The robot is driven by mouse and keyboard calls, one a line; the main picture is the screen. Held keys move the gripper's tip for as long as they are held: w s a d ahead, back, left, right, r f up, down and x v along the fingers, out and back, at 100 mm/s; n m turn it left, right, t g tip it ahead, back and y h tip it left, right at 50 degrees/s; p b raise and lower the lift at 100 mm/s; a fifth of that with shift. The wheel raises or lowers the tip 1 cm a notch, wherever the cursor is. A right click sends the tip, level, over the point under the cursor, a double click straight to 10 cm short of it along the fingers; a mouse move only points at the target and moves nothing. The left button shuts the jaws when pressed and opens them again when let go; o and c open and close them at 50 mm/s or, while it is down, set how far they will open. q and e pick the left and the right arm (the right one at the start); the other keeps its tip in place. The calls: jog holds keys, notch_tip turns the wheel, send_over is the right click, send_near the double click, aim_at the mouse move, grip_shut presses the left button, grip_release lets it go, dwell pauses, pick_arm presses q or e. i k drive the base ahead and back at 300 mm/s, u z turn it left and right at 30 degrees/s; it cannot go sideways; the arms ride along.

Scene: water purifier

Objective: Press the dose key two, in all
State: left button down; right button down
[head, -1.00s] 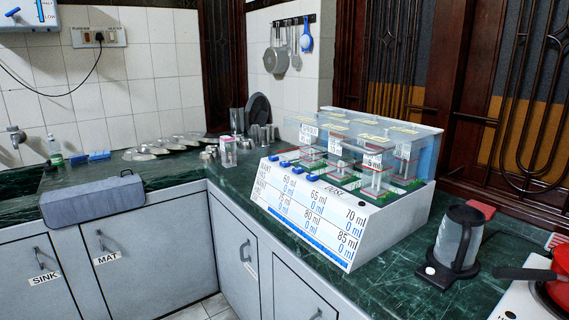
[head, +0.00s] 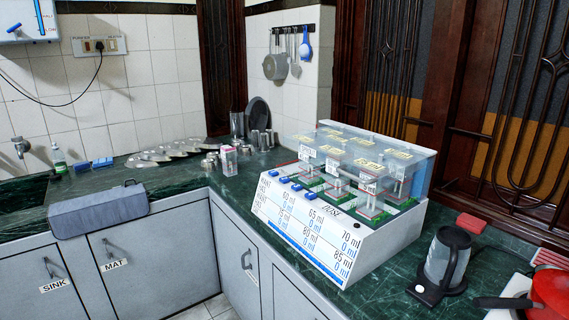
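A white dosing machine (head: 352,262) with clear compartments stands on the green counter, right of centre in the head view. Several small blue keys (head: 284,179) sit along the left of its top ledge. The word DOSE appears to be printed on the ledge's front edge, with a small dark round spot near its right end. The sloping front panel (head: 305,235) shows amounts from 60 ml to 85 ml, each with a blue 0 ml reading below. Neither gripper is in view.
A dark kettle (head: 447,258) and a red pan (head: 550,290) stand to the right. A grey-blue long box (head: 98,212) lies at the left counter edge. The counter (head: 395,268) between machine and kettle is clear.

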aim_at(283, 180)
jog(key=k, duration=1.3)
jog(key=u, duration=1)
jog(key=i, duration=2.2)
jog(key=z, duration=1.2)
jog(key=i, duration=0.35)
jog(key=z, duration=0.35)
